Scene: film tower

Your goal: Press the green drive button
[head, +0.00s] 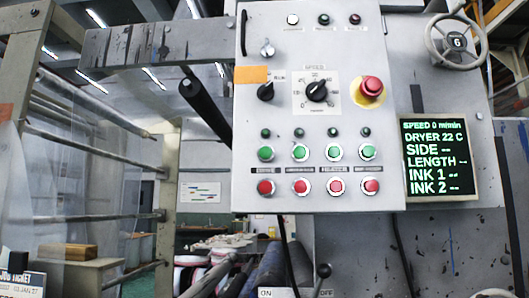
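A pale control panel (285,122) faces me in the middle of the head view. It carries a row of green buttons: the leftmost (265,153), the second (299,152), the third (335,152) and the rightmost (368,151). Small dark labels sit beneath them. They are too small to read surely, so I cannot tell which one says drive. A red button sits below each green one, the leftmost red button (265,187) included. Small dark green lamps sit above the green buttons and look unlit. Neither of my grippers is in view.
A red emergency knob (372,86) and a speed dial (317,90) sit above the buttons. A black screen (436,190) at the right reads speed 0 m/min and dryer 22 C. A lever (322,270) stands below the panel by ON and OFF labels. A handwheel (456,42) is upper right.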

